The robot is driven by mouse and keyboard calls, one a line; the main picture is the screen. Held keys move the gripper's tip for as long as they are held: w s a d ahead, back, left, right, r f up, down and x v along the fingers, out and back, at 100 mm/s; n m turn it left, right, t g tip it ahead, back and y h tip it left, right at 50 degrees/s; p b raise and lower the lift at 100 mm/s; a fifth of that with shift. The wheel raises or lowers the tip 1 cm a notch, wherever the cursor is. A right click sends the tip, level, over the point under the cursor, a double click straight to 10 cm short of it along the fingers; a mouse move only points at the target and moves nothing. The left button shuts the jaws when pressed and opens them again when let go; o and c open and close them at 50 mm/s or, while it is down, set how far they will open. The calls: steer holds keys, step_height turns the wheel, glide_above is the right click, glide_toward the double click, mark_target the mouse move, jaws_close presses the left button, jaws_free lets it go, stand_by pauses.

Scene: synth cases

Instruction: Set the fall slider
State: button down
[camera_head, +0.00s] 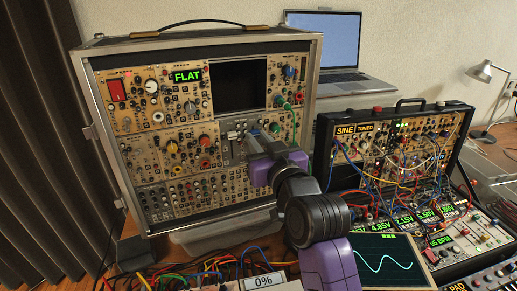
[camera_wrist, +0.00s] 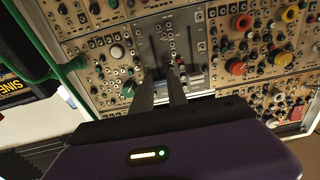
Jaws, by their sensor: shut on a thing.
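A grey slider module (camera_head: 236,127) sits low on the right side of the large synth case (camera_head: 215,163); the wrist view shows the same grey module (camera_wrist: 188,35) with its slots. My gripper (camera_head: 245,141) reaches the module from the front right. In the wrist view its two dark fingers (camera_wrist: 166,76) are close together at the lower part of the panel, shut on a small slider cap that they mostly hide. The labels are too small to read, so I cannot tell the slider's name. A green-lettered display (camera_head: 187,76) reads FLAT, and a white-framed readout (camera_head: 264,281) reads 0%.
A green cable (camera_head: 294,120) hangs just right of the module and shows at left in the wrist view (camera_wrist: 40,65). A second synth case (camera_head: 322,150) with many patch cables stands to the right. A scope screen (camera_head: 385,262) shows a sine wave. A laptop (camera_head: 352,80) stands behind.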

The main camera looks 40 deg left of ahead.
steer(key=shift+r, duration=0.55)
steer(key=c, duration=1.3)
jaws_free()
steer(key=shift+d+f, duration=0.1)
steer(key=shift+d, duration=0.05)
steer(key=b+v, duration=0.1)
steer(key=v, duration=0.6)
steer(key=shift+s+d, duration=0.2)
